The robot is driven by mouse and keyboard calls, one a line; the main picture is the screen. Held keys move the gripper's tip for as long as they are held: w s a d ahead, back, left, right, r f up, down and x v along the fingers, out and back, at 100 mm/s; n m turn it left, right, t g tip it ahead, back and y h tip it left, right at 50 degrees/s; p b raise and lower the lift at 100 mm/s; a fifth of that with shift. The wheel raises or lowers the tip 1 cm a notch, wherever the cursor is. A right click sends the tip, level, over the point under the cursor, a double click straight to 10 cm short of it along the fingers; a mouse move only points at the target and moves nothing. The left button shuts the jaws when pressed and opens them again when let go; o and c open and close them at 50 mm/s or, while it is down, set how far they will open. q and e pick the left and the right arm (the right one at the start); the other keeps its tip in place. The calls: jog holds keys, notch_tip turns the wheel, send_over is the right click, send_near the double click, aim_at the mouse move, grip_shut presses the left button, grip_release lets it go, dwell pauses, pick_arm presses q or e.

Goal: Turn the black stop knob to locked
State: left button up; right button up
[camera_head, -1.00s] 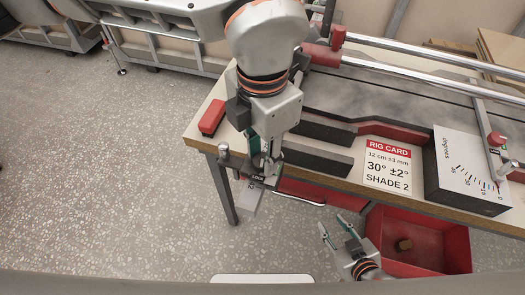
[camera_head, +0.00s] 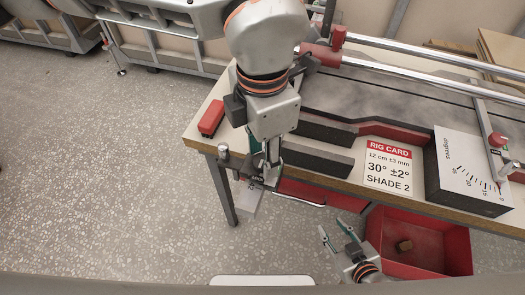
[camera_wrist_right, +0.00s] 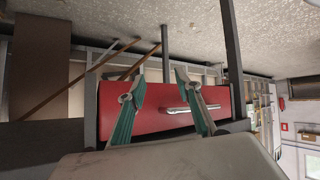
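A small dark knob (camera_head: 223,153) stands at the front left edge of the workbench (camera_head: 205,128); I take it to be the black stop knob. Its locked or unlocked marking is too small to read. My left gripper (camera_head: 258,178) points down at the bench's front edge, just right of the knob. Its fingers are partly hidden by its own body and dark parts there, so I cannot tell whether they touch anything. My right gripper (camera_head: 335,237) is open and empty in front of the bench, below its top; its two teal fingers also show in the right wrist view (camera_wrist_right: 160,95).
A red block (camera_head: 211,117) lies on the bench's left corner. A rig card (camera_head: 388,166) and a degree-scale box (camera_head: 466,175) are on the right. Metal rails (camera_head: 430,60) cross the back. A red bin (camera_head: 440,262) holds a small brown block. A red drawer (camera_wrist_right: 165,118) faces the right wrist.

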aim_at(262, 160)
pick_arm(q)
jog(key=shift+r, duration=0.15)
notch_tip(262, 160, up, 12)
dwell(0.7)
jog(key=shift+f, duration=0.2)
